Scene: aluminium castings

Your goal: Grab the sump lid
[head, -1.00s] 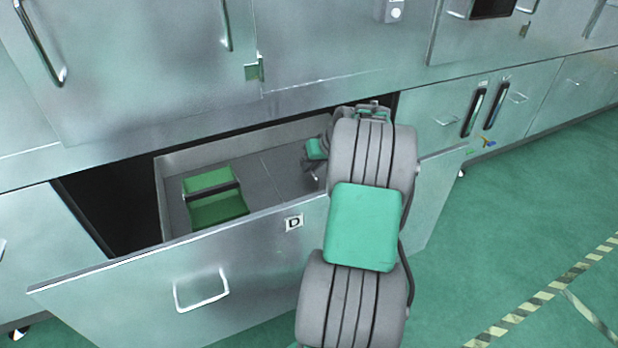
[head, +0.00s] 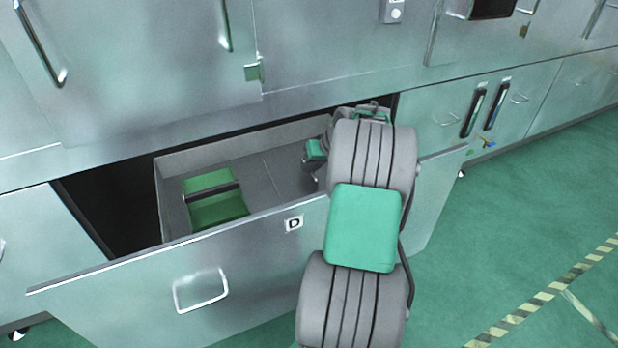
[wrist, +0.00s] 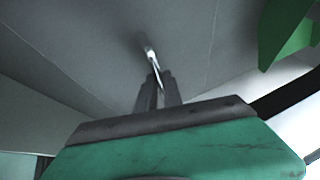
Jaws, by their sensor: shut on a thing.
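My gripper (wrist: 158,88) is in the wrist view, its two dark fingers close together and shut on a thin, shiny metal piece. I take this piece to be the sump lid (wrist: 152,58); it shows nearly edge-on as a narrow bright sliver sticking out past the fingertips. A grey surface lies beyond it, and I cannot tell whether the piece touches it. In the head view my arm reaches into the right part of the open drawer (head: 180,287) marked D. My arm and the drawer front hide the fingertips and the lid there.
A green bin (head: 222,208) with a dark bar across it sits in the drawer's left part; a green edge (wrist: 285,35) also shows at upper right in the wrist view. Cabinet fronts (head: 160,70) rise close behind the drawer. The green floor (head: 520,220) at right is clear.

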